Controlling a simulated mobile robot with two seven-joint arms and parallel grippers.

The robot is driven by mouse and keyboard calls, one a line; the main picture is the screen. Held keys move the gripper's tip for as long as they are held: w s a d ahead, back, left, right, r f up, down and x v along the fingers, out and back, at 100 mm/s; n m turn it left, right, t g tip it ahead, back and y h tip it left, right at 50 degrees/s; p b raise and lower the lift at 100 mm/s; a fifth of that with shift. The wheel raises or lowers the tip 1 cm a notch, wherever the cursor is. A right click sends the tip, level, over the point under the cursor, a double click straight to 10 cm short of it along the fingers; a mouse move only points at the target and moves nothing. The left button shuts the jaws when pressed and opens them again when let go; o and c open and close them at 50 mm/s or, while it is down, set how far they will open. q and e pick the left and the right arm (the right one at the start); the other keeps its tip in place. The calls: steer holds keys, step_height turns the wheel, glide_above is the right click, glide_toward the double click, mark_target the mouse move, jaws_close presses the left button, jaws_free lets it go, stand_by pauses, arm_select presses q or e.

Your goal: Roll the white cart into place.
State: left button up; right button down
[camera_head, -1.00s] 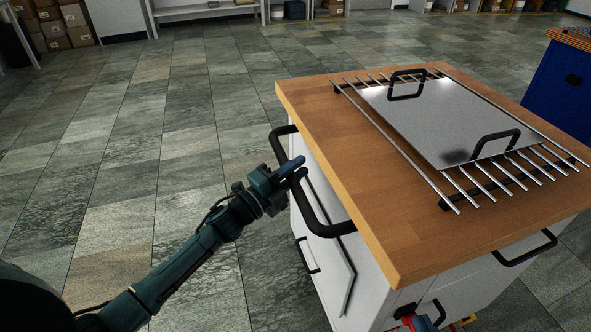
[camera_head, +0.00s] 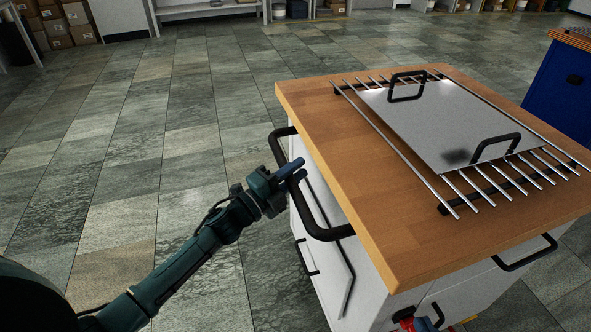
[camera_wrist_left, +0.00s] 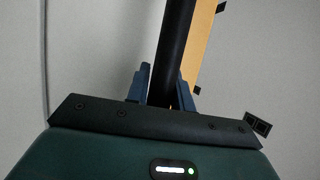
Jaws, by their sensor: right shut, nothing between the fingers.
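The white cart (camera_head: 313,234) stands in the right half of the head view, with a wooden top (camera_head: 330,160) and black bar handles. My left gripper (camera_head: 295,170) is at the long black handle (camera_head: 325,232) on the cart's left side. In the left wrist view the black bar (camera_wrist_left: 173,50) runs between both blue fingers (camera_wrist_left: 166,85), which sit close against it. A steel plate (camera_head: 440,115) with two black handles lies on a rack of metal rods (camera_head: 400,165) on the top. I cannot make out my right gripper.
Small red (camera_head: 408,324) and blue parts show at the cart's lower front corner, cut by the frame. A blue cabinet (camera_head: 560,85) stands at the right. Cardboard boxes (camera_head: 60,25) and shelving (camera_head: 205,12) line the back. The tiled floor left of the cart is clear.

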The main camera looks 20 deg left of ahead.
arm_select(q)
steer(key=o, duration=0.4)
steer(key=shift+w+d, duration=0.1)
steer(key=shift+w, duration=0.05)
steer(key=v, duration=1.3)
steer(key=shift+f+p, duration=0.1)
steer(key=shift+p, duration=0.25)
